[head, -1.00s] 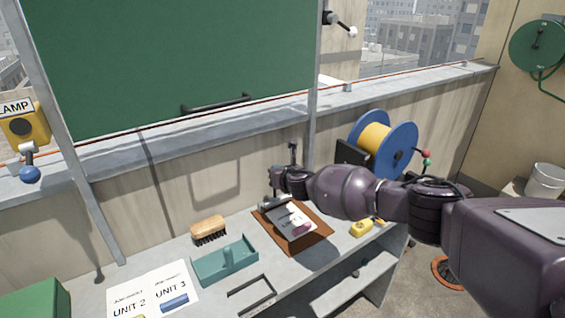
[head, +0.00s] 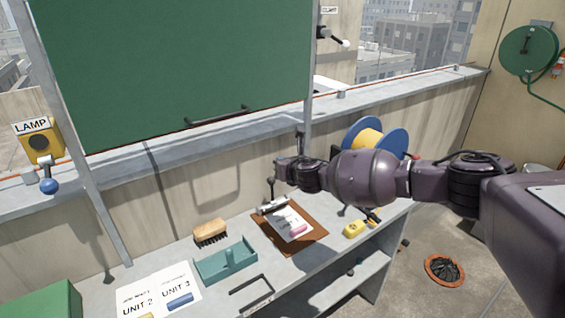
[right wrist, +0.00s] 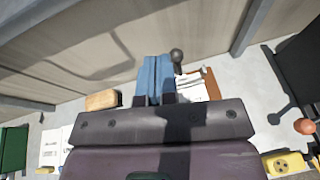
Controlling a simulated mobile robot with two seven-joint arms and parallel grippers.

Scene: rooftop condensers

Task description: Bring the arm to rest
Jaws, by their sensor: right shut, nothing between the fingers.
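My right arm comes in from the right of the head view and reaches over the bench, its hand in front of the wall. The right gripper shows in the right wrist view (right wrist: 155,60), where its two blue fingers lie together with nothing between them. In the head view its fingers are hard to make out. A dark round knob (right wrist: 177,55) shows just right of the fingertips in the wrist view; whether they touch I cannot tell. My left gripper is not in view.
Below the hand, the bench holds a brown clipboard (head: 310,238), a brush (head: 210,231), a teal tray (head: 211,271) and a yellow object (head: 354,229). A blue-rimmed reel (head: 397,138) stands behind my arm. A lamp box (head: 36,150) hangs left. A floor drain (head: 445,270) lies right.

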